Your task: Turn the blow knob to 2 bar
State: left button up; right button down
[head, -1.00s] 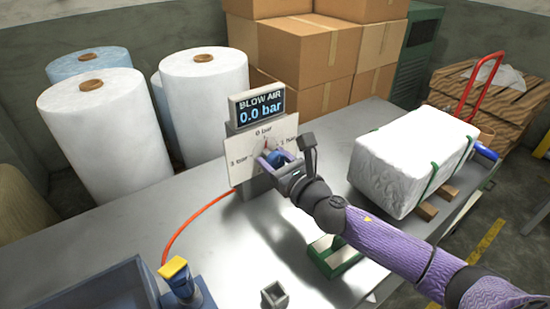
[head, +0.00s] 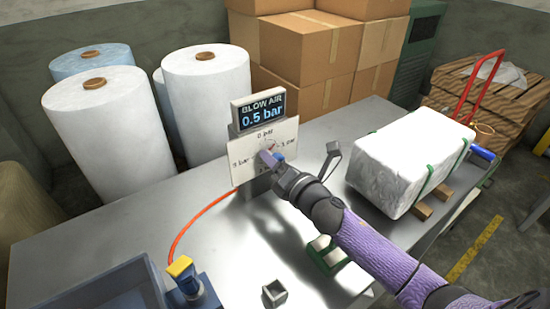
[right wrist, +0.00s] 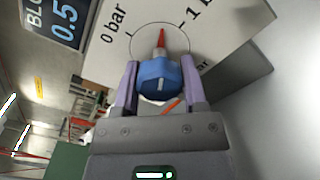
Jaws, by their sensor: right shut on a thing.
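The blow knob (right wrist: 158,80) is blue with a red pointer (right wrist: 161,38). It sits on a white dial plate (head: 250,150) marked 0 bar, 1 bar and 3 bar. In the right wrist view the pointer lies between the 0 bar and 1 bar marks. The display (head: 262,109) above the plate reads BLOW AIR 0.5 bar. My right gripper (head: 272,162) is shut on the knob, with one finger on each side of it in the right wrist view (right wrist: 158,88). The gripper and arm hide part of the dial. My left gripper is not in view.
A white wrapped block (head: 410,162) with green straps lies on the metal table at right. A yellow-topped blue device (head: 185,283) and a blue-grey tray (head: 100,290) are at front left. An orange hose (head: 190,228) runs left from the dial stand. White rolls (head: 100,125) stand behind.

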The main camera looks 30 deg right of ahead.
jog(key=m+p, duration=0.1)
jog(key=m, duration=0.2)
jog(key=m+p, duration=0.1)
jog(key=m, duration=0.2)
jog(key=shift+r+m, duration=0.2)
jog(key=shift+m, duration=0.1)
jog(key=m+p, duration=0.2)
jog(key=m, duration=0.4)
jog(key=shift+p, duration=0.35)
jog(key=m+p, duration=0.2)
jog(key=m, duration=0.3)
jog(key=shift+m, duration=0.3)
jog(key=m, duration=0.3)
jog(key=shift+d+p, duration=0.1)
jog(key=shift+p, duration=0.25)
jog(key=shift+m, duration=1.2)
jog(key=shift+f, duration=0.1)
jog(key=shift+c, duration=0.7)
grip_release()
